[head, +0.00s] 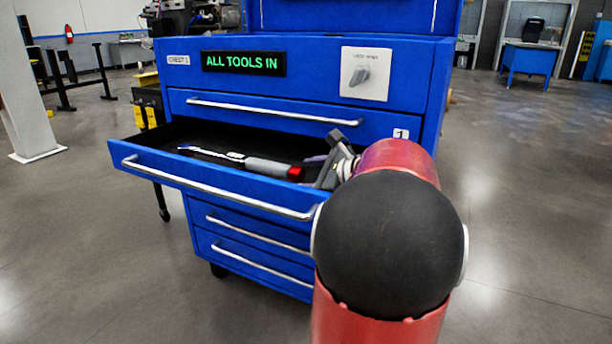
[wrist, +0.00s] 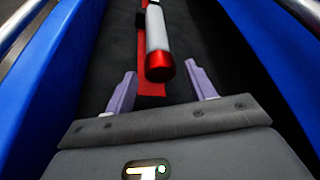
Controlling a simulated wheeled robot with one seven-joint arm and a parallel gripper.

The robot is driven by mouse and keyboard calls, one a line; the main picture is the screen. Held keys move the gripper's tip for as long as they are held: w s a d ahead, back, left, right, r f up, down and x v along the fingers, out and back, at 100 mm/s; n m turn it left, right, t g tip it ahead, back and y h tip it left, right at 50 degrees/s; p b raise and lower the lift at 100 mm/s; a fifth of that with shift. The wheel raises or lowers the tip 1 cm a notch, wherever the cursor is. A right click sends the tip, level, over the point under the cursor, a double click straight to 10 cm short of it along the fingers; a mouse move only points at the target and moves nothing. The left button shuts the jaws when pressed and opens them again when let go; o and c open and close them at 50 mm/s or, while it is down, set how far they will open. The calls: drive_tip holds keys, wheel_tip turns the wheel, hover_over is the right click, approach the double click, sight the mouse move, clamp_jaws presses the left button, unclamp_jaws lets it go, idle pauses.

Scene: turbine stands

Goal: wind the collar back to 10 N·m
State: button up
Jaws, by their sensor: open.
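The torque wrench (head: 238,158) lies in the open drawer of the blue tool chest. In the head view its chrome head is at the left and its grey grip with a red end, the collar (head: 295,172), is at the right. The wrist view shows the red collar (wrist: 160,68) and the grey grip (wrist: 157,30) from close up, over a red strip. My gripper (wrist: 161,88) is open, with its two purple fingers either side of the collar's near end and apart from it. The scale is too small to read. In the head view my arm partly hides the gripper.
The open drawer (head: 215,192) has blue walls close on both sides of my gripper. The chest display (head: 243,63) reads "ALL TOOLS IN". A grey rotary switch (head: 362,74) is on a white plate. Floor is clear at the right.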

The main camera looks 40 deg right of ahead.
drive_tip(key=shift+w+a+f, duration=0.1)
drive_tip(key=shift+w, duration=0.25)
drive_tip(key=c, duration=1)
